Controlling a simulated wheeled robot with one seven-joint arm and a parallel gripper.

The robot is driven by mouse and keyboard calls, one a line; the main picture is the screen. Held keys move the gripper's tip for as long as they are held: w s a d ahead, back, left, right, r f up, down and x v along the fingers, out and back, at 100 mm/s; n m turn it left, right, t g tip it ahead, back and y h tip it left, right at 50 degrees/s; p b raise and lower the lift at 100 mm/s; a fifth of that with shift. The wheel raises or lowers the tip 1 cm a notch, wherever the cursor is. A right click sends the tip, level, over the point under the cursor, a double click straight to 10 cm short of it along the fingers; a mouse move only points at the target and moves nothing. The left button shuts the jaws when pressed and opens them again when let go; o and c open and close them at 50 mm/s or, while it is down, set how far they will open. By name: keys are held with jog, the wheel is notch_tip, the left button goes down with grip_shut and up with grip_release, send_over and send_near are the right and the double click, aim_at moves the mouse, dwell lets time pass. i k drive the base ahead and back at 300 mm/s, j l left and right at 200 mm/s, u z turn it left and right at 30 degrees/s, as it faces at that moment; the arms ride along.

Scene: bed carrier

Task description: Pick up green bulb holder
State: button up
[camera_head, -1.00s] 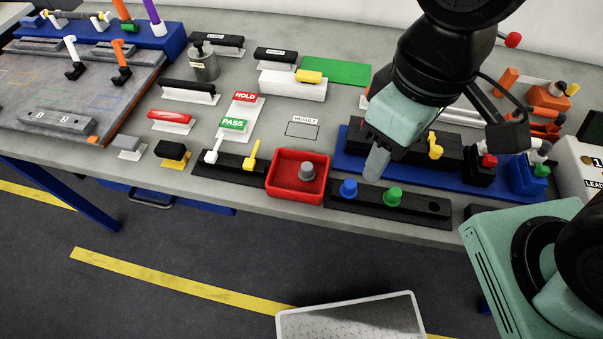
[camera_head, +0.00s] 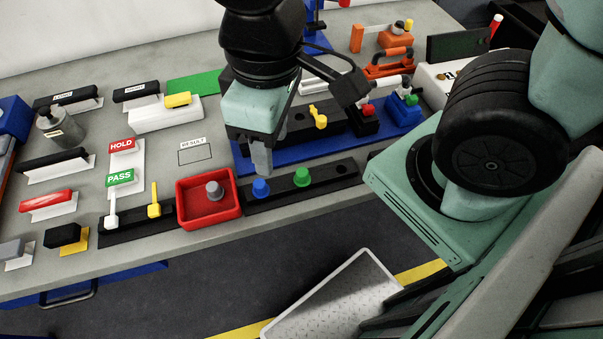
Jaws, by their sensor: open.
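The green bulb holder (camera_head: 302,177) stands upright in a black strip (camera_head: 331,180) near the table's front edge. A blue bulb holder (camera_head: 260,187) stands to its left in the same strip, and an empty hole is to its right. My gripper (camera_head: 262,160) points down at the back edge of the strip, up and left of the green holder in the picture and apart from it. It is open and holds nothing that I can see. One finger shows clearly; the other is largely hidden.
A red tray (camera_head: 183,213) with a grey holder (camera_head: 214,190) stands left of the strip. Behind it is a blue base (camera_head: 360,140) with a black block and a yellow piece (camera_head: 318,117). Another green-topped piece (camera_head: 412,100) stands at the right.

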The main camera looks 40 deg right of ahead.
aim_at(303, 178)
jog(key=k+j+z, duration=0.1)
jog(key=j+z, duration=0.15)
jog(key=z, duration=0.15)
jog(key=k+j+z, duration=0.1)
jog(key=j+z, duration=0.15)
jog(key=z, duration=0.15)
jog(key=k+j+z, duration=0.15)
jog(key=z, duration=0.25)
